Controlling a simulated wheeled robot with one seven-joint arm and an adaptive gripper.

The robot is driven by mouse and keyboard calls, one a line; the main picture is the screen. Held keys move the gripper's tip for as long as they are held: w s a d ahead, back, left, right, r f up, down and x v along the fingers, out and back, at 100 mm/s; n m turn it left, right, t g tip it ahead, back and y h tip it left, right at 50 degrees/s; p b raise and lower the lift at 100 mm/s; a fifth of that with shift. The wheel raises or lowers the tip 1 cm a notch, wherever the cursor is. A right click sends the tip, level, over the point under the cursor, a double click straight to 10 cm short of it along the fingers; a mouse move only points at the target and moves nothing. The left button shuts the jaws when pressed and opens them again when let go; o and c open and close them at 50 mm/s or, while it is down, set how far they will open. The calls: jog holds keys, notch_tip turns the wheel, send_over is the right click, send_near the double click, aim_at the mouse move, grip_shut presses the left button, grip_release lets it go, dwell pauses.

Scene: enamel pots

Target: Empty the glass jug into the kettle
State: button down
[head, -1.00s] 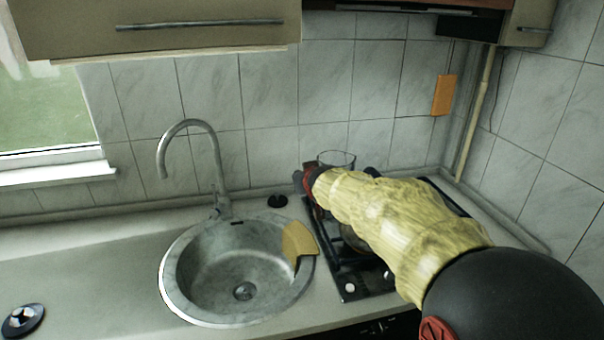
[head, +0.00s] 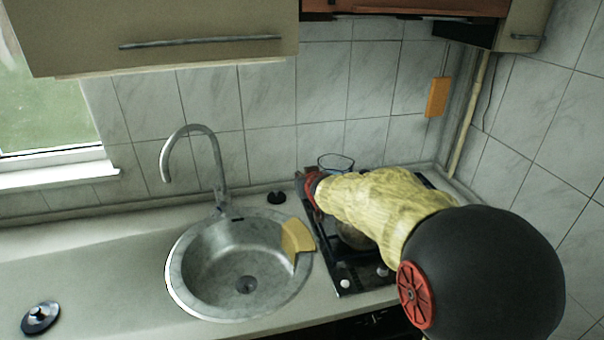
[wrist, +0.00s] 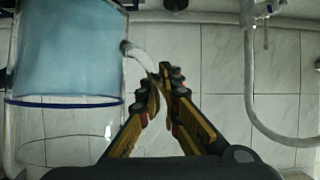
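The clear glass jug (wrist: 70,50) fills the left of the wrist view, with bluish liquid inside and a blue line around it. In the head view, only its upper part and rim (head: 336,163) show behind my gripper (head: 308,184). In the wrist view, my gripper (wrist: 162,92) has its fingers closed on the jug's curved handle. The jug looks upright; that view appears upside down. A rounded vessel (head: 352,238), perhaps the kettle, shows on the hob under my arm. Most of it is hidden, and I cannot tell its opening.
The black hob (head: 345,284) is right of the round sink (head: 195,290) with its tall tap (head: 217,165). A yellow cloth (head: 298,238) hangs over the sink rim. A dark lid (head: 40,318) lies on the left counter (head: 100,270). A tiled wall (head: 270,95) closes the back.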

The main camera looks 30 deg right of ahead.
jog(key=shift+s+r+p, duration=0.2)
jog(key=shift+r+p, duration=0.35)
jog(key=shift+p, duration=1.35)
jog(key=d+r+p, duration=0.1)
jog(key=p, duration=0.6)
jog(key=shift+s+d+r+m+y, duration=0.1)
jog(key=shift+m+y, duration=0.2)
jog(key=shift+y, duration=0.1)
jog(key=d+r+p, duration=0.1)
jog(key=p, duration=0.3)
jog(key=shift+m+t+y, duration=0.3)
jog(key=shift+s+f+p, duration=0.1)
jog(key=shift+f+p, duration=0.05)
jog(key=shift+p, duration=0.15)
jog(key=shift+f+m+y+p, duration=0.5)
jog(key=shift+f+m+p, duration=0.3)
jog(key=shift+f, duration=0.85)
jog(key=shift+f, duration=0.1)
jog(key=shift+f+p, duration=0.3)
jog(key=shift+p, duration=0.2)
jog(key=shift+f+m+y, duration=0.3)
jog(key=shift+m, duration=0.1)
